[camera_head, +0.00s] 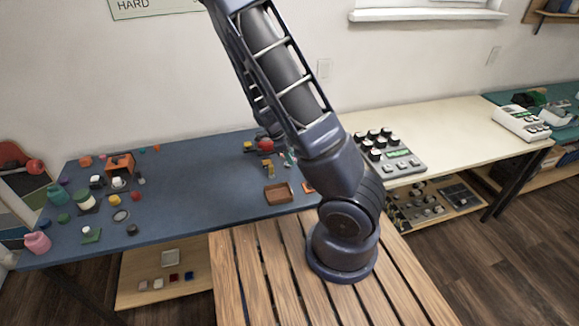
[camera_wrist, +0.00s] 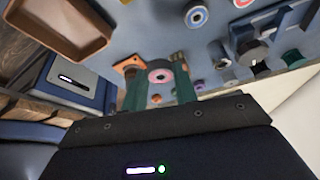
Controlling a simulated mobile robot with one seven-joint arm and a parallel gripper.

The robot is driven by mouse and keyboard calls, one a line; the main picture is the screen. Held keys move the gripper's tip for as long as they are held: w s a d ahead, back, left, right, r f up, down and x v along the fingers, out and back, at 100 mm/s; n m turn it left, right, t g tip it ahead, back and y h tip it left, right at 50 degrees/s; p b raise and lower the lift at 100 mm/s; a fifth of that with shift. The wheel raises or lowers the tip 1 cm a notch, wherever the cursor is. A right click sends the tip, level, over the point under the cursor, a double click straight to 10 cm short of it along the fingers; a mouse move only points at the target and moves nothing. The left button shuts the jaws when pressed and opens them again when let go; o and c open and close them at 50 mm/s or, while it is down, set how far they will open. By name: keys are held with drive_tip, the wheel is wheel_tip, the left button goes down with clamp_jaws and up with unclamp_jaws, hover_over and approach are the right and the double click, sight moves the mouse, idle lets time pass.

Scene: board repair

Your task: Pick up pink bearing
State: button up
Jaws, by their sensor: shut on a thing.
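The pink bearing (camera_wrist: 151,76), a small ring with a dark hole, shows in the wrist view between the green fingers of my gripper (camera_wrist: 160,86). The fingers are shut on it, one at each side. The lower part of the grip is hidden by the gripper body. In the head view my arm covers the gripper, and I cannot make out the bearing there.
A brown tray (camera_wrist: 70,55) lies at upper left in the wrist view; the head view shows it on the blue table (camera_head: 190,215). Several small parts lie near the gripper, including a ring (camera_wrist: 196,16). A grey device (camera_head: 398,160) with knobs stands on the pale table (camera_head: 450,125).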

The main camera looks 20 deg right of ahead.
wheel_tip(320, 180, up, 12)
drive_tip(key=shift+r, duration=0.2)
